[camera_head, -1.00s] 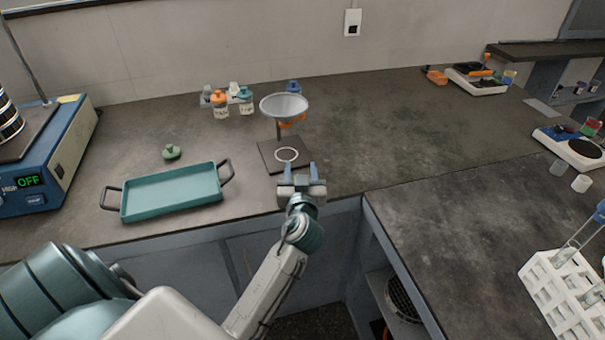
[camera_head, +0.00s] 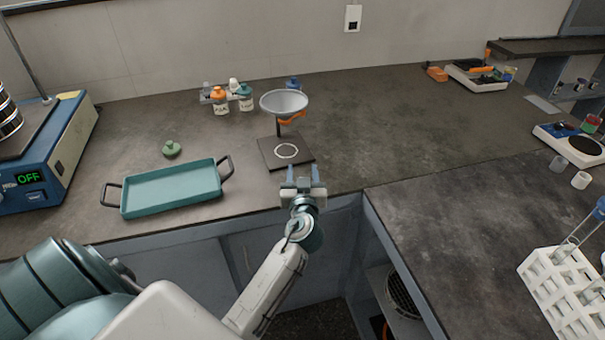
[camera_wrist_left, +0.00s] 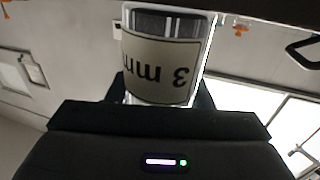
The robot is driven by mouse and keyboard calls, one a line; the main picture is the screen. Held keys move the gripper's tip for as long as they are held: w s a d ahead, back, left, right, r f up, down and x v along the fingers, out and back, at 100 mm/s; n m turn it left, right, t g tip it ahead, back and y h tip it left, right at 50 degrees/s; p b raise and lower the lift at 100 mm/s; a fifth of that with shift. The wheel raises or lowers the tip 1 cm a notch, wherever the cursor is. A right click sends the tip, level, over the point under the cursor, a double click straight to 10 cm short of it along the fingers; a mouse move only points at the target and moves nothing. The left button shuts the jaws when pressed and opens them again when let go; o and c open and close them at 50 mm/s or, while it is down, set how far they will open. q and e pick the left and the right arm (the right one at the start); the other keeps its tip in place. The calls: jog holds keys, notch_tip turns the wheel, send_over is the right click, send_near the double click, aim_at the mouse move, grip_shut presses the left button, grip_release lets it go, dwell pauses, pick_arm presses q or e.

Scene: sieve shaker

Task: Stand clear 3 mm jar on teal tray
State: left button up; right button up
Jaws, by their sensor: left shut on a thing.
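The teal tray (camera_head: 172,207) lies on the counter at the left in the head view, with a dark handle at each end; it looks empty. My left gripper (camera_head: 304,178) is at the counter's front edge, right of the tray and in front of the funnel stand. In the left wrist view it is shut on a clear jar (camera_wrist_left: 162,60) with a pale label reading "3 mm", upside down in the picture. A dark grey band shows inside the jar near the picture's top. In the head view the jar is hard to make out between the fingers. My right gripper is out of view.
A funnel (camera_head: 284,104) stands over a dark base plate (camera_head: 268,152) with a white ring. A green-knobbed lid (camera_head: 172,149) lies behind the tray. A blue shaker (camera_head: 65,150) showing OFF is at the left. Small bottles (camera_head: 220,101) stand at the back; a white rack (camera_head: 560,285) is at the right.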

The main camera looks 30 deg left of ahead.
pick_arm(q)
jog(key=o, duration=1)
jog(key=shift+p, duration=0.45)
jog(key=shift+s+d+f, duration=0.15)
jog(key=shift+f, duration=0.05)
jog(key=b+v, duration=0.4)
jog(key=v, duration=0.6)
jog(key=shift+d+r, duration=0.2)
jog(key=shift+r, duration=0.15)
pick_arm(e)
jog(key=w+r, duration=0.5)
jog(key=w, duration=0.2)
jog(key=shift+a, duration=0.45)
